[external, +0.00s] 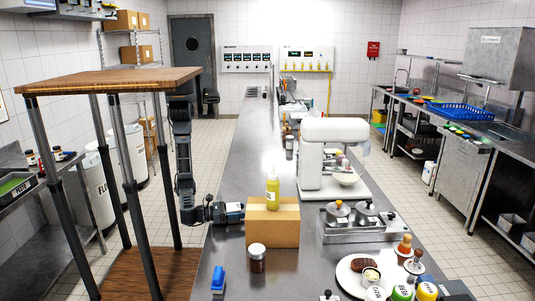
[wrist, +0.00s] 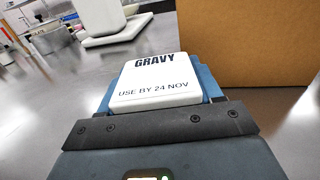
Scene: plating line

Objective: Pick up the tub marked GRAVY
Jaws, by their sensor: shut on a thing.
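The white tub marked GRAVY (wrist: 155,88) fills the middle of the wrist view, its lettered face with "USE BY 24 NOV" towards the camera. My gripper (wrist: 160,98) is shut on it, with blue finger parts showing at both sides of the tub. In the external view my gripper (external: 234,212) reaches in from the left, low over the steel counter, beside the cardboard box (external: 272,228).
The box stands close to the right of the gripper, with a yellow bottle (external: 272,190) on top. A dark jar (external: 257,258) and a blue-handled item (external: 218,279) stand nearer. A white mixer (external: 325,150) is farther right. A wooden-topped table (external: 110,80) stands left.

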